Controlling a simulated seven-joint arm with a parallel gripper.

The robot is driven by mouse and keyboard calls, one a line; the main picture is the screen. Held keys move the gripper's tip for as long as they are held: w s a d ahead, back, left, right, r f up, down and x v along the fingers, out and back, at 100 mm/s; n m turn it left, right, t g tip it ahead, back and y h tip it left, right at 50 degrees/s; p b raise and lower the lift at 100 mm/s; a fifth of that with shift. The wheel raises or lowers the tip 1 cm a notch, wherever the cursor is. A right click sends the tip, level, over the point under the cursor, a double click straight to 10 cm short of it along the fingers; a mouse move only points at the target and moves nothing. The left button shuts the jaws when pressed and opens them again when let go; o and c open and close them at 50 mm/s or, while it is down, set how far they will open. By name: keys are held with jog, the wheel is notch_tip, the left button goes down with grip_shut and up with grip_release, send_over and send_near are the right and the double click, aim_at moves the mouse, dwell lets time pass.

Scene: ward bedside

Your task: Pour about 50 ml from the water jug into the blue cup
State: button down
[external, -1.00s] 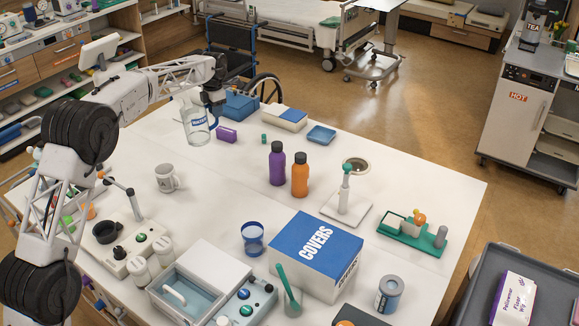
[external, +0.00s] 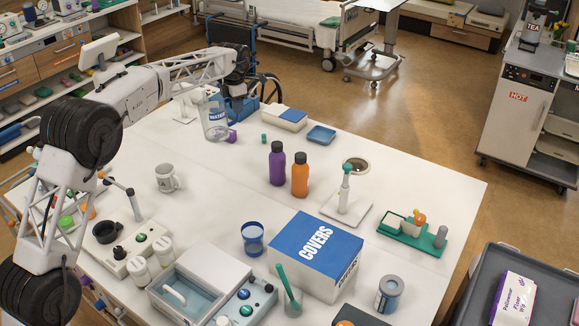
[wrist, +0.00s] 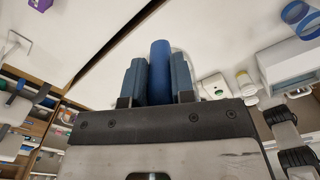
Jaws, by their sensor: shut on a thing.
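The clear water jug (external: 214,122) with a blue-and-white label is at the far left part of the table in the external view. My gripper (external: 234,92) is at its right side, closed on its handle. In the wrist view both fingers press on a blue upright bar, the jug handle (wrist: 160,72); the jug's body is not clear there. The jug looks close to upright; its height above the table is hard to tell. The blue cup (external: 253,238) stands on the table, nearer the camera and well apart from the jug. It also shows at the wrist view's top right (wrist: 302,18).
Purple (external: 277,163) and orange (external: 300,174) bottles stand mid-table. A grey mug (external: 167,178) stands left, and a large COVERS box (external: 315,256) stands right of the cup. Table between mug and bottles is clear.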

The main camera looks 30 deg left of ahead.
jog(key=s+d+m, duration=0.2)
jog(key=s+d, duration=0.1)
jog(key=d, duration=1)
jog(key=s+d+m, duration=0.2)
jog(key=s+d, duration=0.1)
jog(key=d, duration=1.1)
jog(key=s+d+m, duration=0.2)
jog(key=s+d, duration=0.4)
jog(key=d, duration=0.5)
jog(key=s+d+m, duration=0.2)
jog(key=s+d, duration=0.4)
jog(key=d, duration=0.4)
jog(key=f, duration=0.5)
jog(key=shift+s+d+f, duration=0.15)
jog(key=shift+s+d, duration=0.05)
